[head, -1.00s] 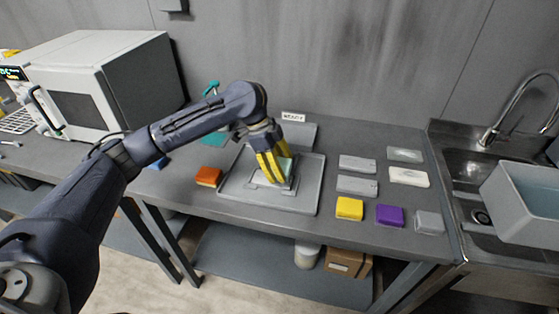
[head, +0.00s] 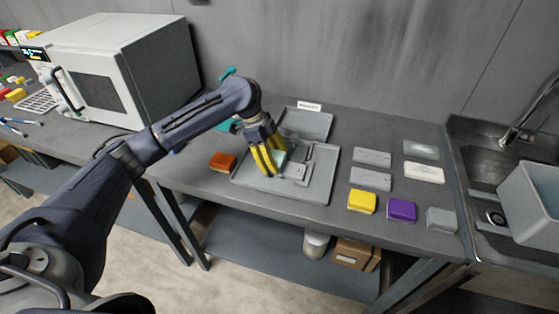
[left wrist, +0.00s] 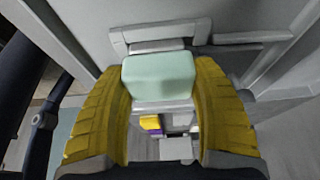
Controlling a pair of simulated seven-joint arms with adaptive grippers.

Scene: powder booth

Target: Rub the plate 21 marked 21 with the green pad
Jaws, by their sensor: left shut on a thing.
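My left gripper (head: 270,161) has yellow fingers and is shut on the pale green pad (head: 280,158). The pad also shows between the fingers in the left wrist view (left wrist: 160,77). The gripper is over the left part of a grey tray (head: 313,193). A small grey plate (head: 291,174) sits in the tray, just right of and below the pad. I cannot read a number on it. Whether the pad touches the plate cannot be told. My right gripper is not in view.
An orange block (head: 223,161) lies left of the tray. Right of it are two grey plates (head: 371,178), white pieces (head: 424,172), and yellow (head: 361,201), purple (head: 402,209) and grey (head: 441,219) blocks. A sink (head: 485,180) is at right, an oven (head: 110,85) at left.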

